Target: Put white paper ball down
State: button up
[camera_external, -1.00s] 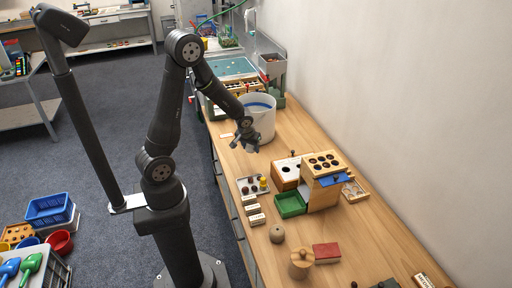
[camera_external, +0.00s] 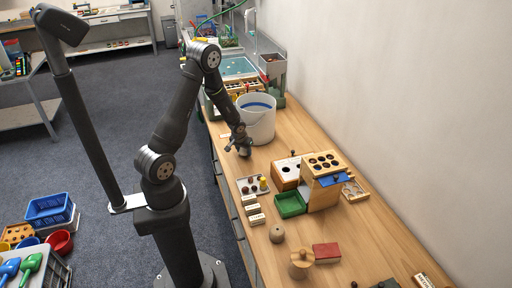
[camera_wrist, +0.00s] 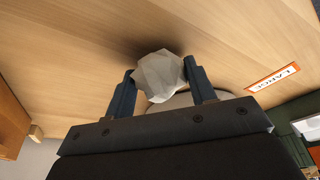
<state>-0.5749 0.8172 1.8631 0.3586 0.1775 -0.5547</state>
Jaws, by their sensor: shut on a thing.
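The white paper ball (camera_wrist: 160,76) is crumpled and faceted. In the wrist view it sits between the two dark fingers of my gripper (camera_wrist: 161,84), which are shut on it. A dark shadow lies on the wooden table right by the ball, so it is close to the surface; I cannot tell whether it touches. In the external view my gripper (camera_external: 239,149) is low over the table, just in front of the white bucket (camera_external: 260,125). The ball is small and hard to make out there.
A label reading "LARGE" (camera_wrist: 272,78) lies on the table to the right of my gripper. A tray with small round pieces (camera_external: 252,186), a green bin (camera_external: 290,204) and a wooden box with holes (camera_external: 322,165) stand nearer. The table between bucket and tray is mostly clear.

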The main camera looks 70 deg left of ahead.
jog(key=shift+f, duration=0.3)
jog(key=o, duration=0.9)
jog(key=shift+r, duration=0.1)
jog(key=v, duration=1.2)
jog(key=shift+r, duration=0.1)
jog(key=x, duration=1.2)
